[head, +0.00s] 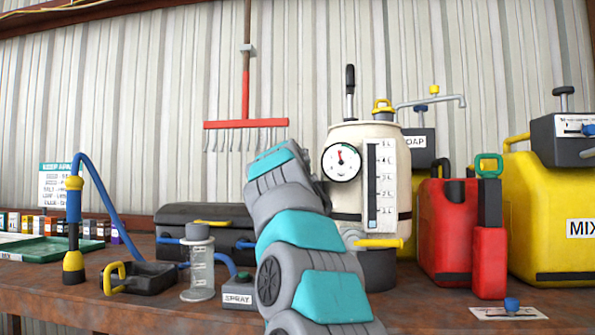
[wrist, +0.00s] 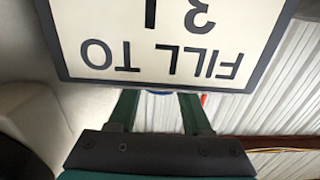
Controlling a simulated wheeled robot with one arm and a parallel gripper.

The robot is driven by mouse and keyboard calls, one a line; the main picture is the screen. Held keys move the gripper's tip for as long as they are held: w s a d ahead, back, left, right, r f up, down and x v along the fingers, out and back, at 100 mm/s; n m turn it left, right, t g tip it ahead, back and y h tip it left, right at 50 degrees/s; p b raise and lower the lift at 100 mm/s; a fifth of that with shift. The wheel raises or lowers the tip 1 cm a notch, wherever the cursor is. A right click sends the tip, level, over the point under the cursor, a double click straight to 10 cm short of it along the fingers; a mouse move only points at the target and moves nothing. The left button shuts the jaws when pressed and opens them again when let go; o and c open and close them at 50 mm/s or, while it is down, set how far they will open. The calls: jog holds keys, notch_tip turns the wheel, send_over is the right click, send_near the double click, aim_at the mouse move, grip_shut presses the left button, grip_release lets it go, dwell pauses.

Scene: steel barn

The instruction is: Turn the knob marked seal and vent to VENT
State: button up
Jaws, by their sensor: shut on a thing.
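No knob with readable seal and vent marks shows. The cream tank (head: 343,135) stands at the centre in the head view, with a round dial and a level scale. My arm covers part of its left side, and my gripper is hidden there. In the wrist view my gripper (wrist: 159,100) has its two green fingers reaching behind the lower edge of an upside-down "FILL TO 3 L" plate (wrist: 160,68). A sliver of something blue (wrist: 159,92) shows between the fingers. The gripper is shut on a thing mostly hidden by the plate.
A small plate with a blue knob (head: 512,304) lies at the front right, its print too small to read. Red (head: 445,230) and yellow (head: 530,215) cans stand right of the tank. A clear cylinder (head: 199,272) and black case (head: 180,213) are left of my arm.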

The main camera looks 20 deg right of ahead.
grip_shut()
